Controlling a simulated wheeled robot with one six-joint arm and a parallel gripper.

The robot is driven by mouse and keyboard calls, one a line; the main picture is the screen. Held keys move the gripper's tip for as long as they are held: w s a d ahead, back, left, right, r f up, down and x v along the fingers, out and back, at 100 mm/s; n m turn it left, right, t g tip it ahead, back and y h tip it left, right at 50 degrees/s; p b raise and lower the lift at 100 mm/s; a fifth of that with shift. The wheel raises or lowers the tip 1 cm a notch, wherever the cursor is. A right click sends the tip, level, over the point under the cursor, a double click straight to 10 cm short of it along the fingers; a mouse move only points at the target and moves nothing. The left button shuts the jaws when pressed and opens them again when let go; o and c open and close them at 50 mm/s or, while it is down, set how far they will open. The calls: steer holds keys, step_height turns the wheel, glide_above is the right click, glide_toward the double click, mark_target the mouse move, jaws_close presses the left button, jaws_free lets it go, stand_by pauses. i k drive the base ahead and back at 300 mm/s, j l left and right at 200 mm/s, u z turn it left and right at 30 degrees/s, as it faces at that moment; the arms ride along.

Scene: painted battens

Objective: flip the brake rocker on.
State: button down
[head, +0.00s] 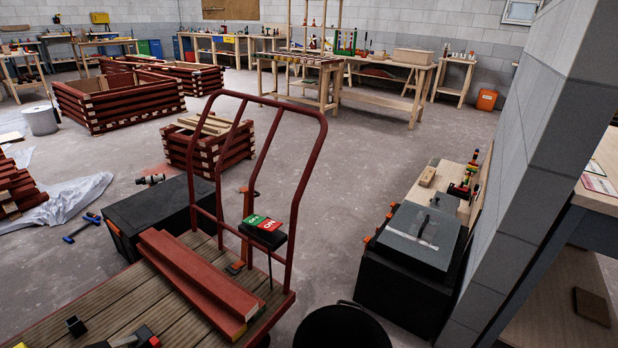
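The brake rocker (263,224) is a two-coloured switch, with a green half on the left and a red half on the right, both with white lettering too small to read surely. It sits on top of a dark box (263,239) at the handle end of a flat cart. The cart's dark red tube handle (308,190) rises around and behind it. I cannot tell which half of the rocker is pressed down. Nothing covers the rocker's top. My gripper cannot be made out in this view.
Two red battens (195,275) lie on the cart's planked deck (115,305). A black round bin (343,328) stands at the bottom centre. A black case (155,215) is left of the handle, and a grey-topped black box (420,235) is right. Grey floor (340,220) is open between.

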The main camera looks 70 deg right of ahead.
mark_target(263, 223)
steer(key=i+z, duration=0.3)
steer(key=z, duration=0.15)
steer(key=i+j+z, duration=0.1)
steer(key=i+z, duration=0.15)
steer(key=z, duration=0.2)
steer(key=i+j+z, duration=0.2)
steer(key=z, duration=0.25)
steer(key=i+j+z, duration=0.3)
steer(key=z, duration=0.15)
